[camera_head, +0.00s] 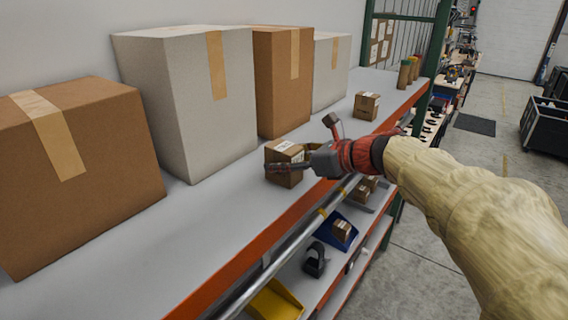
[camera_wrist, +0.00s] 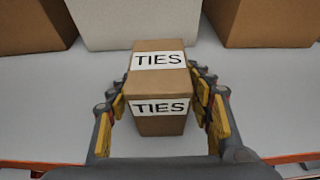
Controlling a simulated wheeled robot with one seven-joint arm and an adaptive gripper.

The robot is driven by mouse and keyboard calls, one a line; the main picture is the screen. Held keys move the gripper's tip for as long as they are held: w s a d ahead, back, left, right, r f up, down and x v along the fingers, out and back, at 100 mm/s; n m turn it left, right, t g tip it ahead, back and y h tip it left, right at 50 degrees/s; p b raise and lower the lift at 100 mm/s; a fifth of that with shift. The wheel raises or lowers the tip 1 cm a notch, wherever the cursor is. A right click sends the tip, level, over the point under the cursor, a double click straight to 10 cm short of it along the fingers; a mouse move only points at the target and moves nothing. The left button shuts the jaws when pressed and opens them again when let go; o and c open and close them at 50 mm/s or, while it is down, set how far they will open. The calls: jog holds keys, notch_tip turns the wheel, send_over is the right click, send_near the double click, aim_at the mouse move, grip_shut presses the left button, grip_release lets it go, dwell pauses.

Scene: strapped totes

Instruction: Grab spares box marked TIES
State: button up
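The small brown spares box (camera_head: 284,155) sits on the upper shelf near its front edge. In the wrist view the box (camera_wrist: 160,84) shows white labels reading TIES on its top and near face. My gripper (camera_head: 294,163) reaches in from the right, with one finger in front of the box and the other mostly hidden behind it. In the wrist view my gripper (camera_wrist: 161,92) is open, its yellow-padded fingers on either side of the box. Narrow gaps show between pads and box; contact at the far fingertips is hard to judge.
Large cartons stand along the wall: a brown one (camera_head: 85,165), a pale one (camera_head: 195,105), another brown (camera_head: 282,85) and another pale (camera_head: 330,75). A second small box (camera_head: 366,106) sits farther along the shelf. An orange rail (camera_head: 245,262) edges the shelf; bins and boxes lie below.

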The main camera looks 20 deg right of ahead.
jog(key=c, duration=0.9)
jog(key=shift+c, duration=0.2)
jog(key=shift+r, duration=0.1)
